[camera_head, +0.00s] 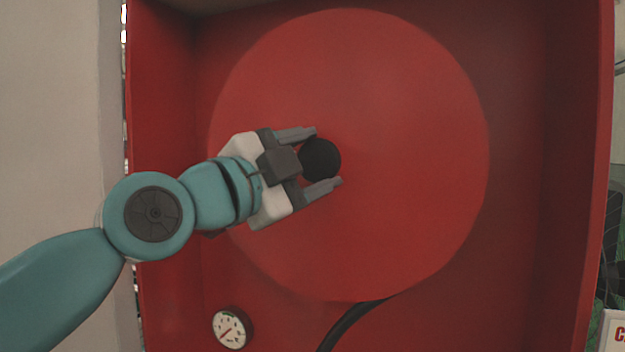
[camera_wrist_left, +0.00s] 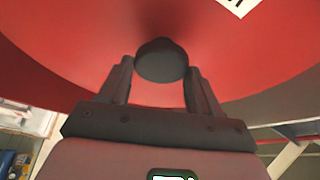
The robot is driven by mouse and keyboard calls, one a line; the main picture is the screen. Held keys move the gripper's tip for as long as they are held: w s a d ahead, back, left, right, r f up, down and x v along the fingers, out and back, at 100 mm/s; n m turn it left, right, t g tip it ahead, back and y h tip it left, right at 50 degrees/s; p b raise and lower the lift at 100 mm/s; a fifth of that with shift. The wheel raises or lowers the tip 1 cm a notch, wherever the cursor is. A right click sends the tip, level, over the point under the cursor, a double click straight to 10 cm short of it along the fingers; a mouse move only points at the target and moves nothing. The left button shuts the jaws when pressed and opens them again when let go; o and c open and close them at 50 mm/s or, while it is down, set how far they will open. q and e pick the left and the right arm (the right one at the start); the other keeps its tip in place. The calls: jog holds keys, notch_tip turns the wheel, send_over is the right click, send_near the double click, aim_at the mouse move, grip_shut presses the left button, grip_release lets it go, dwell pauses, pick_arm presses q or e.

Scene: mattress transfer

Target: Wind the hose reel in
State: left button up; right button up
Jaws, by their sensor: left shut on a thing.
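The hose reel (camera_head: 420,130) is a large red disc inside a red cabinet in the head view. A black round crank knob (camera_head: 320,158) stands out from its face, a little left of the disc's middle. My left gripper (camera_head: 328,157) comes in from the left with its two fingers on either side of the knob, shut on it. In the left wrist view the knob (camera_wrist_left: 161,60) sits between the fingertips, in front of the red reel face (camera_wrist_left: 60,45). A black hose (camera_head: 350,322) runs out below the disc. My right gripper is not in view.
The red cabinet (camera_head: 560,180) has walls on the left and right of the reel. A round white gauge (camera_head: 230,328) is at the cabinet's lower left. A pale wall (camera_head: 50,110) stands left of the cabinet. A white sign (camera_head: 612,332) is at the lower right.

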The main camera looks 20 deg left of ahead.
pick_arm(q)
jog(key=shift+m+g, duration=0.5)
jog(key=shift+m, duration=0.5)
jog(key=m+p, duration=0.1)
jog(key=m, duration=0.1)
jog(key=m+g+p, duration=0.1)
jog(key=shift+r+m, duration=0.3)
jog(key=shift+m, duration=0.1)
jog(key=m+g+p, duration=0.1)
jog(key=m+p, duration=0.1)
jog(key=m+y+p, duration=0.1)
jog(key=m+p, duration=0.1)
jog(key=shift+r+g+y, duration=0.15)
jog(key=shift+g+y, duration=0.15)
jog(key=shift+g, duration=0.1)
jog(key=shift+m+g+y+p, duration=0.3)
jog(key=shift+m+y+p, duration=0.2)
jog(key=shift+m+p, duration=0.95)
jog(key=shift+a, duration=0.1)
jog(key=o, duration=1.2)
jog(key=shift+o, duration=1.4)
jog(key=shift+w+f, duration=0.2)
jog(key=shift+s, duration=0.15)
